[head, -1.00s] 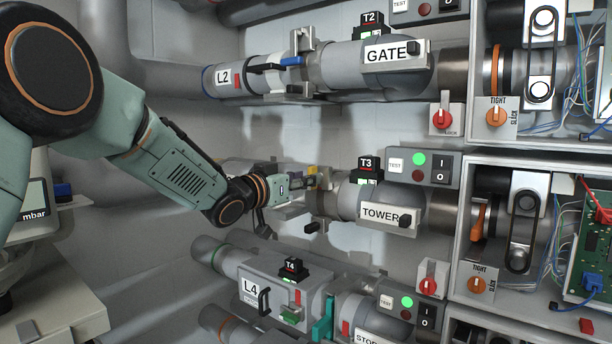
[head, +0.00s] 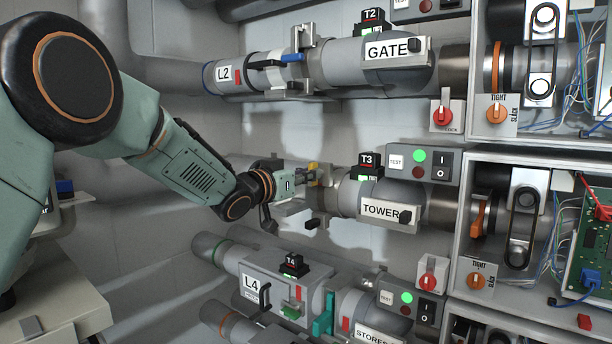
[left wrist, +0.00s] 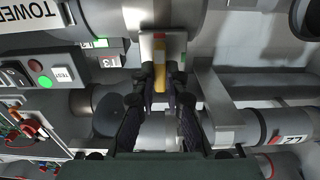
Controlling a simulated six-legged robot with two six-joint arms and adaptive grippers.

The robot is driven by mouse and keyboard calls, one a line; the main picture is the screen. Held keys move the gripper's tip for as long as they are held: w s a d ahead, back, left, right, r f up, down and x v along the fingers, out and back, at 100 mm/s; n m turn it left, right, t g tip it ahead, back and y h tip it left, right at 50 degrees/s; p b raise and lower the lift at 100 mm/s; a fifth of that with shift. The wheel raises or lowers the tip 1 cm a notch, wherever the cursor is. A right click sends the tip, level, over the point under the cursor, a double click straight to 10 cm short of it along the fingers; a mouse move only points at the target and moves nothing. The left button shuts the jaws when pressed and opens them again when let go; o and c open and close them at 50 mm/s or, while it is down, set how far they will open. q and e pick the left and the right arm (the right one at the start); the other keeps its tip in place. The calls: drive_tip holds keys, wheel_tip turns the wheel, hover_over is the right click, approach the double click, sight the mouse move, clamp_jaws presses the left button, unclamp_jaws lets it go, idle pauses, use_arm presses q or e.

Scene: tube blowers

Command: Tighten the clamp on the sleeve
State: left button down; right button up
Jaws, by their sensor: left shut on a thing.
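My left gripper (head: 306,178) reaches in from the left and is at this lever. In the left wrist view the lever (left wrist: 160,78) stands between the two dark fingers of my left gripper (left wrist: 160,88), which are shut on it. The clamp band is mostly hidden by the gripper, so I cannot tell how tight it is. My right gripper is not in view.
The L2 pipe with the GATE blower (head: 390,50) runs above my arm. The L4 box (head: 262,284) and its pipe lie below. To the right are a switch panel (head: 424,165) and an open cabinet with a TIGHT/SLACK knob (head: 477,280). Bare wall shows between the pipes.

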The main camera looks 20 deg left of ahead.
use_arm(q)
drive_tip(key=shift+m, duration=0.3)
drive_tip(key=shift+s+d+f+m+b, duration=0.15)
drive_tip(key=shift+m+b, duration=1.7)
drive_tip(key=shift+m, duration=1)
drive_tip(key=shift+w+f+m+b, duration=0.15)
drive_tip(key=shift+m+b, duration=1.75)
drive_tip(key=shift+m, duration=1)
drive_tip(key=shift+s+d+f+m+b, duration=0.15)
drive_tip(key=shift+m+b, duration=1.7)
drive_tip(key=shift+m, duration=1)
drive_tip(key=shift+f, duration=0.1)
drive_tip(key=c, duration=1.7)
unclamp_jaws()
drive_tip(key=shift+c, duration=0.2)
drive_tip(key=o, duration=0.4)
drive_tip(key=shift+s+r, duration=0.15)
drive_tip(key=shift+r, duration=0.15)
drive_tip(key=shift+c, duration=0.2)
drive_tip(key=shift+a, duration=0.1)
